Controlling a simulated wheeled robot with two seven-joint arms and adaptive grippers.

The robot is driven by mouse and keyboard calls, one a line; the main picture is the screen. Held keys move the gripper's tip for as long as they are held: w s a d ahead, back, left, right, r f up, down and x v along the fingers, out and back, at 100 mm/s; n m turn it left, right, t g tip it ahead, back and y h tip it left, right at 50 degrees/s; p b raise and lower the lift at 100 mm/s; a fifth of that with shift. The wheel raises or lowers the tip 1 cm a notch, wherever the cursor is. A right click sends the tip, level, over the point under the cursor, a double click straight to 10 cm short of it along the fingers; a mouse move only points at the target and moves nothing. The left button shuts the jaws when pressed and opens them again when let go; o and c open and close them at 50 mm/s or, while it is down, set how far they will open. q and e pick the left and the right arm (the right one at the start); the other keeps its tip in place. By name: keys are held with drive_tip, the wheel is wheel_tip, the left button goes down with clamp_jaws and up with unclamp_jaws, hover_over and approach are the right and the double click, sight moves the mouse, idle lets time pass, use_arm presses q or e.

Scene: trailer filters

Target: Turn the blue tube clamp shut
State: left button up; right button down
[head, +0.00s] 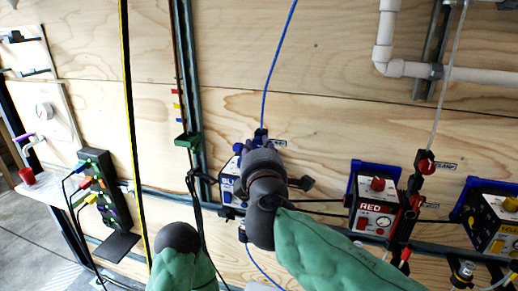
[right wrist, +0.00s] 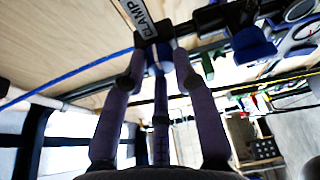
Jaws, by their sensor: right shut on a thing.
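The blue tube (head: 274,70) runs down the plywood wall to the blue clamp, which is mostly hidden behind my right gripper (head: 261,146) in the head view. In the right wrist view, the CLAMP label (right wrist: 147,18) is at the top, and the blue tube (right wrist: 72,76) comes in from the left. The dark fingers of my right gripper (right wrist: 158,58) are shut on the clamp knob, which shows as a small blue patch between them. The knob's turn angle cannot be told.
A blue-framed box (head: 229,184) sits behind my right gripper. A red box (head: 374,212) with its red clamp (head: 424,165) and a yellow box (head: 496,218) stand to the right. A dark block with coloured plugs (head: 97,186) hangs at left. Black cables hang near my left arm.

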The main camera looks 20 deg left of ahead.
drive_tip(key=shift+a+f, duration=0.25)
drive_tip(key=shift+f, duration=0.35)
drive_tip(key=c, duration=1)
unclamp_jaws()
drive_tip(key=shift+r, duration=0.25)
drive_tip(key=shift+r, duration=0.1)
drive_tip(key=shift+d, duration=0.1)
drive_tip(key=shift+s+d+r, duration=0.1)
drive_tip(key=shift+s+r, duration=0.05)
drive_tip(key=shift+s, duration=0.1)
drive_tip(key=v, duration=1.1)
drive_tip(key=shift+s, duration=0.2)
drive_tip(key=shift+f, duration=0.2)
